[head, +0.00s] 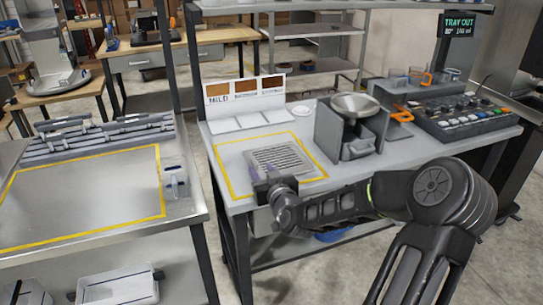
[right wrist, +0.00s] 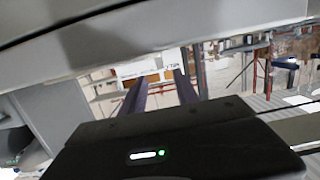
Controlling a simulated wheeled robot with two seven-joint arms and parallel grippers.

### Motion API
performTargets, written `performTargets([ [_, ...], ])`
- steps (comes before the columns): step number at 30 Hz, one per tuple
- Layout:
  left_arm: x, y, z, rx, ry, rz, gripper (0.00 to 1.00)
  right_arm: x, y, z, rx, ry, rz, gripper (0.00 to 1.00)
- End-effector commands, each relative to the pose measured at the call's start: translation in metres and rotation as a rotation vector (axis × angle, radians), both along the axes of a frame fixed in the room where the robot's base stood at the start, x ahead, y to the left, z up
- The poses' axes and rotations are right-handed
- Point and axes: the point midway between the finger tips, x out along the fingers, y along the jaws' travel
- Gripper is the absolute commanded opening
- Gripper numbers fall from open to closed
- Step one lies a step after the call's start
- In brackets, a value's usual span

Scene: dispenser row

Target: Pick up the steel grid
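The steel grid (head: 278,158), a flat slatted grey plate, lies inside the yellow outline on the right-hand table in the head view. My right gripper (head: 262,182) is at the grid's near left edge, low over the tabletop. In the right wrist view its two fingers (right wrist: 160,88) stand apart, with background and a white card showing between them. I see no grid clearly held between them; whether a finger touches the grid's edge is hard to tell. My left gripper is not in view.
A dispenser with a metal bowl (head: 355,105) stands right of the grid. A card stand (head: 245,90) is behind it. A control panel with knobs (head: 468,115) is at the right. The left table (head: 85,200) has a bare outlined area.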

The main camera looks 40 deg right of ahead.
Motion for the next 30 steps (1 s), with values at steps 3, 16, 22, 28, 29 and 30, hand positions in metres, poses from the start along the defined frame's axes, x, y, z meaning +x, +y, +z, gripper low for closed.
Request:
performTargets([
  [3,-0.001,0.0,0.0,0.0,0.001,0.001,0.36,0.0,0.0,0.0,0.001,0.001,0.0,0.37],
  [16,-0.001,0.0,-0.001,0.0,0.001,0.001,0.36,0.022,-0.007,-0.004,0.005,-0.002,0.0,0.37],
  [22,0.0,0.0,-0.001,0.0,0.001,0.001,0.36,0.024,-0.008,-0.005,0.0,0.001,0.001,0.37],
  [28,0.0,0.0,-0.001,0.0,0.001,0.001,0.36,0.027,-0.009,-0.005,0.002,0.0,0.001,0.37],
  [29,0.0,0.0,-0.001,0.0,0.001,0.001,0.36,0.028,-0.009,-0.005,0.003,-0.001,0.001,0.37],
  [30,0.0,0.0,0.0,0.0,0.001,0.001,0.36,0.031,-0.01,-0.005,0.004,-0.001,0.0,0.37],
])
